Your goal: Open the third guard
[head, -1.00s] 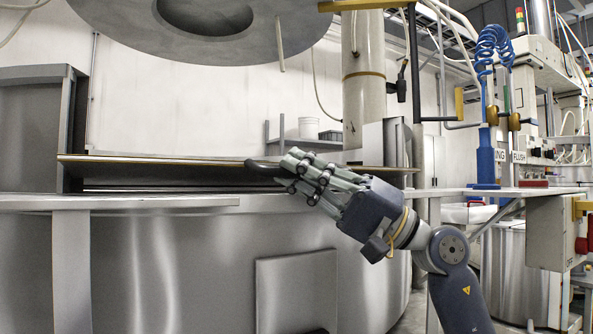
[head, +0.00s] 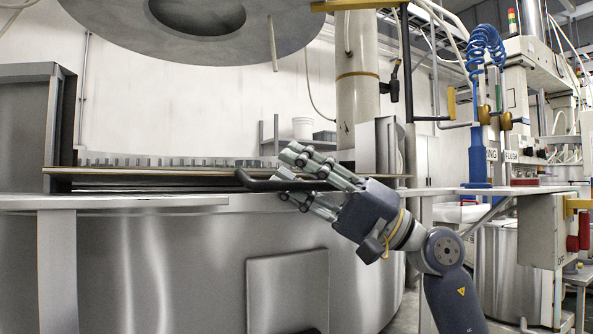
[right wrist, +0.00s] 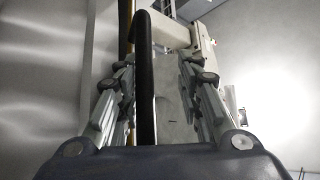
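The guard (head: 150,173) in front of me is a long, low panel seen nearly edge-on, lying about level across the rim of the big steel machine in the head view. Its black bar handle (head: 262,185) sticks out at the right part of its front edge. My right gripper (head: 287,178) is at this handle with its fingers spread above and below it. In the right wrist view the handle (right wrist: 145,75) runs between the parted fingers, with a clear gap on its right side. I cannot tell whether the left-hand fingers touch it. My left gripper is out of view.
Upright grey panels stand at the left (head: 25,125) and right (head: 378,146) of the guard. A toothed ring (head: 180,161) shows behind it. A large round plate (head: 195,25) hangs above. A worktop (head: 520,191) with a blue post (head: 479,150) is at the right.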

